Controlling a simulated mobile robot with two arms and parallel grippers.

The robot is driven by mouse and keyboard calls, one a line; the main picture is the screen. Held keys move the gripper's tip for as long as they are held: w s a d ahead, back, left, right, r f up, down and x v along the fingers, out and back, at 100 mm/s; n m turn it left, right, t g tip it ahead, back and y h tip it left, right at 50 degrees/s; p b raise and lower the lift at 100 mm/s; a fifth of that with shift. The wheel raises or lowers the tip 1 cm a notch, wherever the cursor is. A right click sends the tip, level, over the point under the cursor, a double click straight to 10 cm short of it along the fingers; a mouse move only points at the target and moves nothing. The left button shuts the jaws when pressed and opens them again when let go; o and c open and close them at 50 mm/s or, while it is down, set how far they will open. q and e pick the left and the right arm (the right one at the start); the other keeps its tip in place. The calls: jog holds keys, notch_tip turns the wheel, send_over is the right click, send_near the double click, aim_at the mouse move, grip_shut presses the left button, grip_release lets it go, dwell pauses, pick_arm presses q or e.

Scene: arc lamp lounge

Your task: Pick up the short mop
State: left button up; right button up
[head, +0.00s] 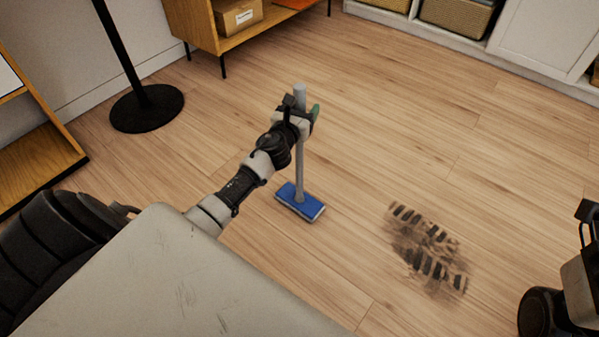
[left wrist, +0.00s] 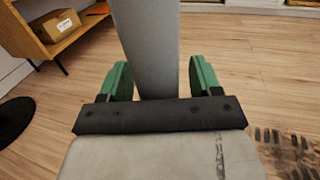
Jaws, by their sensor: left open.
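The short mop stands upright on the wood floor, with a grey handle (head: 299,160) and a flat blue head (head: 300,202) resting on the floor. My left gripper (head: 302,110) is at the upper part of the handle. In the left wrist view the mop handle (left wrist: 152,50) rises between the two green fingers of my left gripper (left wrist: 158,80). The fingers are open, with a gap on each side of the handle. The mop's head is hidden in the left wrist view. My right arm shows in part at the right edge of the head view; its fingertips are not clear.
A dark dirty tread mark (head: 428,248) lies on the floor right of the mop. A black round lamp base (head: 147,108) stands at the left. A wooden shelf unit (head: 205,30) with a box (head: 237,16) is at the back.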

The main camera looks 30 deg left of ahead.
pick_arm(q)
jog(key=shift+c, duration=0.5)
jog(key=shift+r, duration=0.1)
jog(key=c, duration=0.9)
jog(key=shift+r, duration=0.15)
